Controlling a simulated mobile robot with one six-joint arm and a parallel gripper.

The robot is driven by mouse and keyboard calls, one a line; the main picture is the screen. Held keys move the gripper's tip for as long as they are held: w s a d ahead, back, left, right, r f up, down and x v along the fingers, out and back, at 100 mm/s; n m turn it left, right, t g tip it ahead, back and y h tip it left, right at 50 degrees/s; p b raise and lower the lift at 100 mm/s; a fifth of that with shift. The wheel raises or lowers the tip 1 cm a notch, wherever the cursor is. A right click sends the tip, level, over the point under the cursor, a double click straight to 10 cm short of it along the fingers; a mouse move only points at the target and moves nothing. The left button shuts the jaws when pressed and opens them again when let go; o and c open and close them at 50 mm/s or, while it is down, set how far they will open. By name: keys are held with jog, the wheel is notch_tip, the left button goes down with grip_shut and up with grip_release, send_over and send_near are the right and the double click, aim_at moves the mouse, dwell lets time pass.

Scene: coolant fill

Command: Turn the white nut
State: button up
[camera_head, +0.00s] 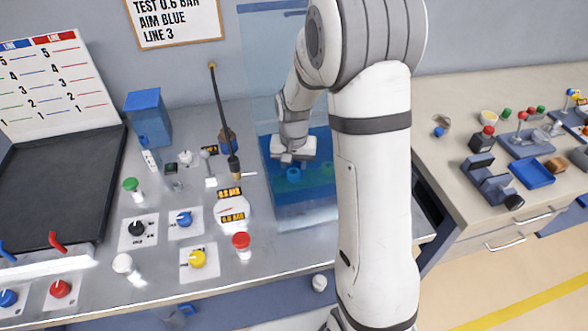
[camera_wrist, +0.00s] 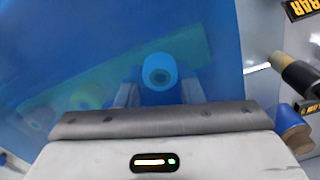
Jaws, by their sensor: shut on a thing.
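My gripper (camera_head: 290,158) is at the clear tank (camera_head: 312,215) with blue contents, its fingertips pointing down. In the head view a round blue-looking piece (camera_head: 293,174) shows below the gripper. My arm hides the tank's right part.
A bar (camera_wrist: 140,68) and other round fittings (camera_wrist: 85,97) lie in the blue area. A black rod (camera_head: 223,115) stands left of the tank. Valve knobs, such as the red one (camera_head: 241,240), crowd the bench. A side bench (camera_head: 460,130) holds several parts.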

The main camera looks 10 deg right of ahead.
aim_at(294, 172)
dwell(0.3)
jog(key=o, duration=1)
jog(key=shift+r+b, duration=0.4)
jog(key=shift+r, duration=3.55)
jog(key=s+r+n+t, duration=0.1)
jog(key=s+r, duration=0.3)
jog(key=s, duration=0.6)
jog(key=s+r+n+t, duration=0.2)
jog(key=s+r, duration=0.2)
jog(key=s, duration=0.7)
jog(key=shift+s+d+r+n, duration=0.15)
jog(key=shift+s+d+n, duration=0.05)
jog(key=shift+s+n, duration=0.1)
